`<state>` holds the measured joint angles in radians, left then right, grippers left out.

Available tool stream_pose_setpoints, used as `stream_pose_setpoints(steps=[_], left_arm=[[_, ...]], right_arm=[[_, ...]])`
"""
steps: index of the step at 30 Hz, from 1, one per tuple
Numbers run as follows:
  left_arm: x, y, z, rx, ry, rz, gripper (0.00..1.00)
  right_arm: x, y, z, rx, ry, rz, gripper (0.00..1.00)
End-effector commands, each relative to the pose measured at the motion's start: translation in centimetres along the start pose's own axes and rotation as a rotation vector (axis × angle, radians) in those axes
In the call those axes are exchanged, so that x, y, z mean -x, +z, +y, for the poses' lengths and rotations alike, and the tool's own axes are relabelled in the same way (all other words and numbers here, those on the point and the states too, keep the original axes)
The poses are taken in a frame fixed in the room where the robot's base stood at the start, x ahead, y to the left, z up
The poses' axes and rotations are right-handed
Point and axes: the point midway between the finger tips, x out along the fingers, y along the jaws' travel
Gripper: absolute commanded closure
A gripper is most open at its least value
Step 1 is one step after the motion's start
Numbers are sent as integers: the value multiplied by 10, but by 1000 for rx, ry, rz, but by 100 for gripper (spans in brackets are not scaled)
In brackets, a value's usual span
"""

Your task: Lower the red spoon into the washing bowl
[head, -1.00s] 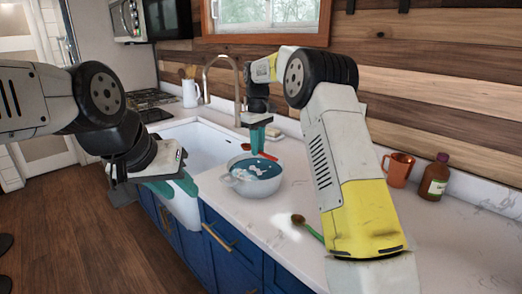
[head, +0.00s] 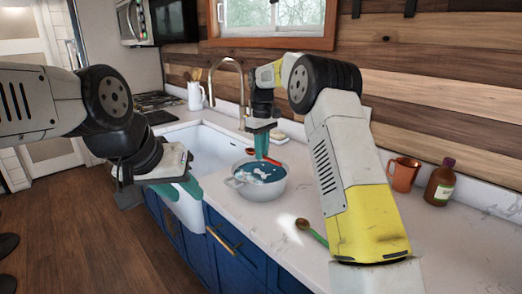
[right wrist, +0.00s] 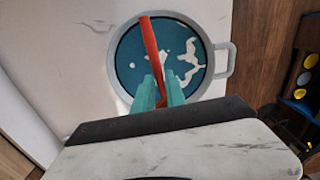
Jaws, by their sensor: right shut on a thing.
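The washing bowl (head: 240,188) is a light grey, handled bowl on the counter, holding blue water with white foam. It also shows in the right wrist view (right wrist: 222,60). My right gripper (head: 262,156) is over the bowl with its teal fingers pointing down, shut on the red spoon (head: 272,161). In the right wrist view the red spoon (right wrist: 152,45) stretches across the bowl's opening from between the fingers (right wrist: 160,92). Whether it touches the water is unclear. My left gripper (head: 178,186) is left of the bowl, in front of the sink; its finger gap is not clear.
A spoon with a brown head and green handle (head: 314,235) lies on the counter near my right arm. A copper mug (head: 404,175) and a brown bottle (head: 439,183) stand by the wall. The white sink (head: 215,150) and tap (head: 228,62) are behind left.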

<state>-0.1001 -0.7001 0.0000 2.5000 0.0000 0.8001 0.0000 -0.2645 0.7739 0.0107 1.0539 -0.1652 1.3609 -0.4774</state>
Motion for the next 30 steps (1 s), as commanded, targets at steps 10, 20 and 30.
stream_pose_setpoints(steps=[10,20,30], left_arm=[[0,0,0,0,0,0,64],[0,0,0,0,0,0,64],[0,0,0,0,0,0,64]], right_arm=[[-18,0,0,0,0,0,100],[-35,0,0,-1,0,0,100],[-52,0,0,-1,0,-1,100]])
